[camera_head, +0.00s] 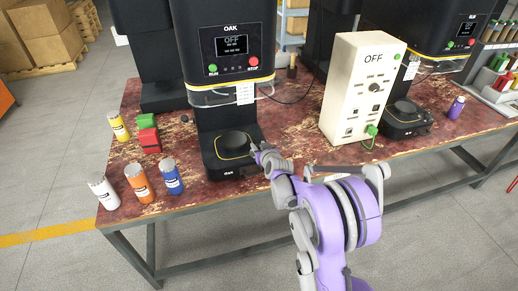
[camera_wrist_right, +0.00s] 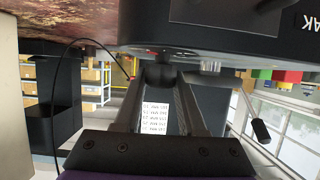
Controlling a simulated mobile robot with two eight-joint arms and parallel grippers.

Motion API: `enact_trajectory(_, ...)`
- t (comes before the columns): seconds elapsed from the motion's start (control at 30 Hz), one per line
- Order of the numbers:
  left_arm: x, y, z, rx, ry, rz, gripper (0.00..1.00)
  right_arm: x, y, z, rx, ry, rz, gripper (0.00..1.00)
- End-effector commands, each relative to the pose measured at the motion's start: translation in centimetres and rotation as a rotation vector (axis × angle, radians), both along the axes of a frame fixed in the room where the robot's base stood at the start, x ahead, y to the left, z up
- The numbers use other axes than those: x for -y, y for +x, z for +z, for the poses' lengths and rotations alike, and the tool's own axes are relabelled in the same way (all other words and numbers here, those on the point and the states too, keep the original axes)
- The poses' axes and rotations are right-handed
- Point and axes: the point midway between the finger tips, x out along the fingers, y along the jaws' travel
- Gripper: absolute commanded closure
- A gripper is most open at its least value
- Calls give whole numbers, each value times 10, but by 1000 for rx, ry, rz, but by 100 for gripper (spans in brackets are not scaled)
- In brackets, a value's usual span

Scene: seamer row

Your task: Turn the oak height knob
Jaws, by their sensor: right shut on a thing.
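The oak seamer (camera_head: 232,50) is the black machine in the middle of the head view, marked OAK, with a screen reading OFF. Its low base (camera_head: 228,172) carries a round black plate. My right gripper (camera_head: 258,151) is at the right side of this base. In the right wrist view, its two fingers (camera_wrist_right: 162,88) close around a small dark round knob (camera_wrist_right: 160,74) at the base's edge. The head view does not show the knob clearly behind the gripper. Any turn of the knob cannot be told. My left gripper is not in view.
A cream control box (camera_head: 353,88) reading OFF and a second black seamer (camera_head: 425,30) stand to the right. White, orange and blue cans (camera_head: 140,184), a yellow can (camera_head: 118,126) and red and green blocks (camera_head: 149,140) stand left. A thin black cable hangs behind the gripper.

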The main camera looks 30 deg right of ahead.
Motion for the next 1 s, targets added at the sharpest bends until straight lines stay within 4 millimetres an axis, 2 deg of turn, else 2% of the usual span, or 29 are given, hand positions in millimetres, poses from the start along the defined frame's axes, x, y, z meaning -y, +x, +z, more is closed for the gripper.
enact_trajectory(0.47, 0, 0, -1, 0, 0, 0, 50, 0, 0, 0, -2, 1, -4, 100)
enact_trajectory(0.5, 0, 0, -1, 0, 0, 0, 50, 0, 0, 0, -2, 1, -4, 53)
enact_trajectory(0.63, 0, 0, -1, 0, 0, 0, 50, 0, 0, 0, -2, 1, -4, 30)
enact_trajectory(1.0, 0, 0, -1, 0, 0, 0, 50, -1, -5, 2, -1, 1, -4, 30)
